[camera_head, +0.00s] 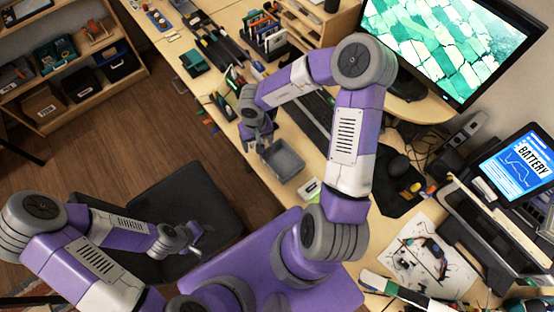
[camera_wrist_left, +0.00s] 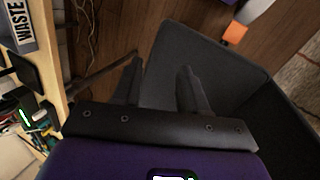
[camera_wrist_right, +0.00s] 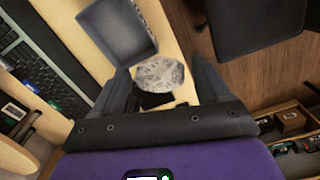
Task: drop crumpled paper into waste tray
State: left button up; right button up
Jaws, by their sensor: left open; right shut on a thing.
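The crumpled paper (camera_wrist_right: 160,74) is a pale grey, wrinkled ball in the right wrist view. My right gripper (camera_head: 260,143) is shut on it, with a finger on either side. I cannot make out the paper in the head view. A grey, open, empty-looking tray (camera_head: 283,160) sits at the desk's front edge, just beside the right gripper. It also shows in the right wrist view (camera_wrist_right: 118,30), beyond the paper, which is apart from it in the picture. My left gripper (camera_head: 194,238) is open and empty over the dark chair; its fingers show in the left wrist view (camera_wrist_left: 160,72).
A dark chair (camera_head: 205,205) stands before the desk. A keyboard (camera_head: 308,118) lies behind the tray. Tools and a rack of colored items (camera_head: 265,35) crowd the far desk. A label reading "WASTE" (camera_wrist_left: 19,25) shows in the left wrist view. A monitor (camera_head: 450,40) stands at right.

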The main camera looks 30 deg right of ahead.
pick_arm(q)
notch_tip(320, 180, up, 4)
jog(key=p, duration=0.4)
pick_arm(e)
jog(key=s+d+f+m, duration=0.4)
jog(key=d+m, duration=0.2)
jog(key=d, duration=0.3)
pick_arm(q)
notch_tip(320, 180, down, 8)
jog(key=b, duration=0.8)
jog(key=shift+b, duration=0.35)
pick_arm(e)
notch_tip(320, 180, down, 6)
jog(key=shift+d+r, duration=0.15)
jog(key=shift+r, duration=0.05)
jog(key=o, duration=1)
pick_arm(q)
jog(key=shift+r, duration=0.1)
notch_tip(320, 180, up, 4)
jog(key=p, duration=0.4)
jog(key=shift+r, duration=0.1)
pick_arm(e)
notch_tip(320, 180, up, 8)
jog(key=shift+f, duration=0.2)
